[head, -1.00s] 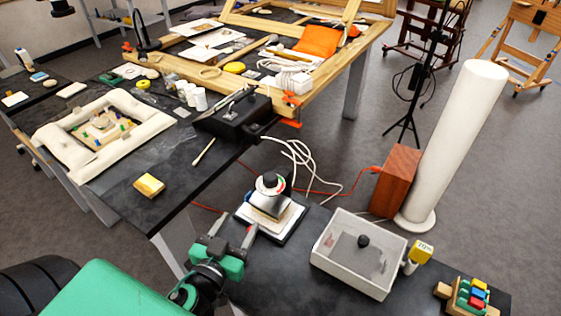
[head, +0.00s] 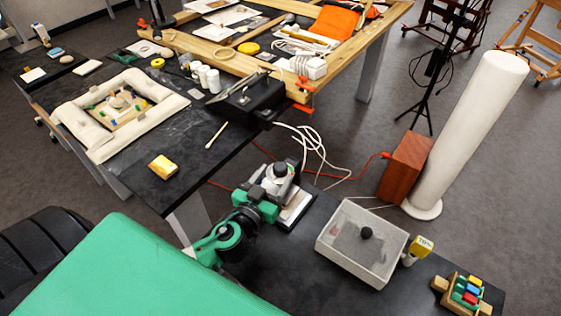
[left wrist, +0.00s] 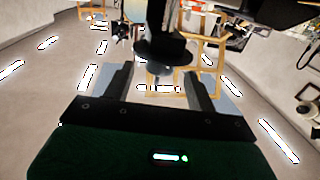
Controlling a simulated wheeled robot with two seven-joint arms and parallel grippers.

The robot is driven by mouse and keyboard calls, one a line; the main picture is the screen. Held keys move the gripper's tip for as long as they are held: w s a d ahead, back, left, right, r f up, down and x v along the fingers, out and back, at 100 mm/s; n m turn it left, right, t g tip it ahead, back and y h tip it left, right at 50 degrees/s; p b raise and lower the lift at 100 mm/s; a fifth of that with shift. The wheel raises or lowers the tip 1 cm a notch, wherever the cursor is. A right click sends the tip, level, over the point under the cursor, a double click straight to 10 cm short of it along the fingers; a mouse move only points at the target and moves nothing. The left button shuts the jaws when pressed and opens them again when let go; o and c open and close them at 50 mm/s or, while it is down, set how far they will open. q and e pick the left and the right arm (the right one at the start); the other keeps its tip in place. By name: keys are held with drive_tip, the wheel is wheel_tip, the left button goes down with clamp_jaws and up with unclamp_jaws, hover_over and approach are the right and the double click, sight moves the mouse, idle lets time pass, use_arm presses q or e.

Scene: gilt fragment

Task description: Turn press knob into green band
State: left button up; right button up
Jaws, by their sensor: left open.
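The press (head: 294,210) stands on the near dark table, with its black knob (head: 280,169) on top of a pale dial. My left gripper (head: 274,184) is open at the front of the press, its fingers close to the knob. In the left wrist view, the dark round knob (left wrist: 162,50) appears between and just beyond the two spread fingers of my left gripper (left wrist: 160,72). I cannot tell whether either finger touches it. The dial's coloured bands, the green one included, are too small and partly covered to read. My right gripper is not in view.
A clear lidded box (head: 362,243) stands right of the press, with a yellow-labelled bottle (head: 421,246) and a colourful block rack (head: 464,294) beyond. White cables (head: 312,145) lie behind the press. The left table holds a yellow block (head: 163,167) and a padded frame (head: 118,113).

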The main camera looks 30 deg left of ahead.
sight(276, 173)
use_arm(q)
drive_tip(key=shift+w+r+p, duration=0.1)
drive_tip(key=shift+w+p, duration=0.3)
drive_tip(key=shift+w, duration=1.7)
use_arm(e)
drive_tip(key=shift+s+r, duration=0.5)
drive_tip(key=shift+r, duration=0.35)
use_arm(q)
drive_tip(key=shift+c, duration=0.5)
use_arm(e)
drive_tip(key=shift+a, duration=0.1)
use_arm(q)
drive_tip(key=c, duration=0.9)
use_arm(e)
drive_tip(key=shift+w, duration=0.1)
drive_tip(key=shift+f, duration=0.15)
